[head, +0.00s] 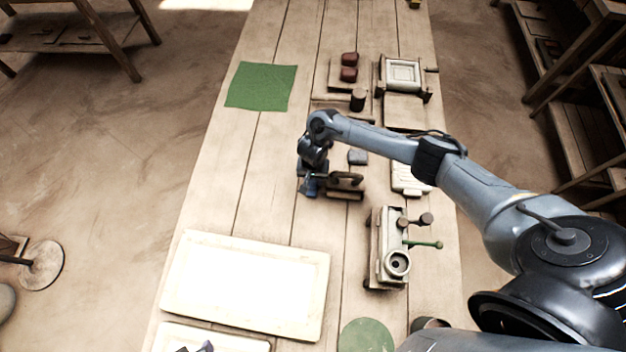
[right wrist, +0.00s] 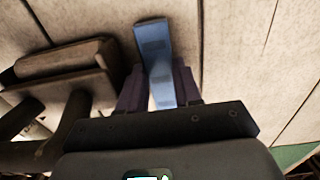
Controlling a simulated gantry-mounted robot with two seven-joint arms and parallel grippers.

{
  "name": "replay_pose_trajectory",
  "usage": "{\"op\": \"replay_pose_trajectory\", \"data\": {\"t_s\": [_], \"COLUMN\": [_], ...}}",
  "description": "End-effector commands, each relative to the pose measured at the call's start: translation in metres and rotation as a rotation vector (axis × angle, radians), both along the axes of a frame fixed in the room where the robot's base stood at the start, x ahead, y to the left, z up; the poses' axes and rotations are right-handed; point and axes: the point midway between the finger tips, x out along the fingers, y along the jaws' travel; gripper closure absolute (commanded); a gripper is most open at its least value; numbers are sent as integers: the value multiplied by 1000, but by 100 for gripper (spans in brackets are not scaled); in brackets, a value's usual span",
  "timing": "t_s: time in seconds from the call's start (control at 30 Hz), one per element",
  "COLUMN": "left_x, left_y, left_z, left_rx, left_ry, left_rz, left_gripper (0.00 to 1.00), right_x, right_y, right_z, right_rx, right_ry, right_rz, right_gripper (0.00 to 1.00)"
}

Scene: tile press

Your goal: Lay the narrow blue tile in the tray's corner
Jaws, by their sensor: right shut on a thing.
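My right gripper (head: 309,186) is low over the middle of the table, beside a wooden stand with a dark handle. In the right wrist view, my right gripper (right wrist: 160,95) is shut on a narrow blue tile (right wrist: 154,45), which sticks out past the fingers. Whether the tile touches the table is unclear. A large pale tray (head: 321,295) with a raised rim lies nearer the front left, apart from the gripper; its inside looks bare. A small dark part at the bottom edge may be my left gripper (head: 203,348); its fingers are cut off.
A wooden stand (head: 345,194) is close beside the gripper. A blue-grey block (head: 357,157) lies behind it. A press-like device (head: 388,250) stands to the right of the tray. A green cloth (head: 261,86) lies at the back left. The table between cloth and tray is clear.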

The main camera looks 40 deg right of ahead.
Motion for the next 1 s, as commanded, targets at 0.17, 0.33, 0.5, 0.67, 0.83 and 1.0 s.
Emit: {"op": "replay_pose_trajectory", "data": {"t_s": [0.17, 0.33, 0.5, 0.67, 0.83, 1.0], "left_x": [0, 0, 0, 0, 0, 0], "left_y": [-1, -3, -3, -2, -1, 0], "left_z": [-2, -2, -1, -2, -2, 1], "left_rx": [-7, -12, -12, -9, -4, 1], "left_ry": [0, 1, 0, 0, 1, 1], "left_rz": [4, 8, 8, 6, 3, -1], "left_gripper": [57, 57, 57, 57, 57, 57], "right_x": [1, 1, 1, 1, 1, 1], "right_y": [0, 0, 0, 0, 0, 0], "right_z": [-5, -5, -8, -8, -8, 1], "right_rx": [1, 1, 1, 0, 0, 1], "right_ry": [-2, -2, -1, -1, -1, -1], "right_rz": [0, 0, -1, 0, 0, 1], "right_gripper": [100, 100, 100, 56, 56, 56]}}
